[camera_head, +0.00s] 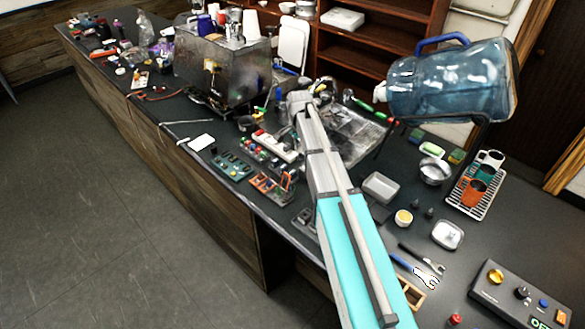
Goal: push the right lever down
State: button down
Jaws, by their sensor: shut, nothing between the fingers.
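The metal brewer (222,72) is a boxy, shiny machine on the dark counter, left of the middle in the head view. I cannot make out its right lever for certain at this size. My arm reaches up the picture from the lower middle and ends just right of the brewer. My gripper (323,88) is small and dark at the arm's far end, partly hidden, and looks shut with nothing in it. It appears apart from the brewer's body, but I cannot tell whether it touches a lever.
A large blue water bottle (445,82) lies tilted on its stand at the right. Panels with colored knobs (233,165), a grey tray (380,187) and a metal bowl (434,171) crowd the counter (345,215). The floor at left is clear.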

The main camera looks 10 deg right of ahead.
jog(key=shift+f, duration=0.15)
notch_tip(320, 180, down, 10)
jog(key=b, duration=1)
jog(key=shift+s, duration=0.1)
jog(key=shift+s+a+r+p, duration=0.3)
jog(key=shift+s+a+r, duration=0.1)
jog(key=shift+a, duration=0.15)
jog(key=shift+s+a+r+p, duration=0.3)
jog(key=shift+s+a, duration=0.1)
jog(key=shift+a, duration=0.1)
jog(key=shift+s+a+r, duration=0.15)
jog(key=shift+s+a, duration=0.1)
jog(key=shift+a, duration=0.25)
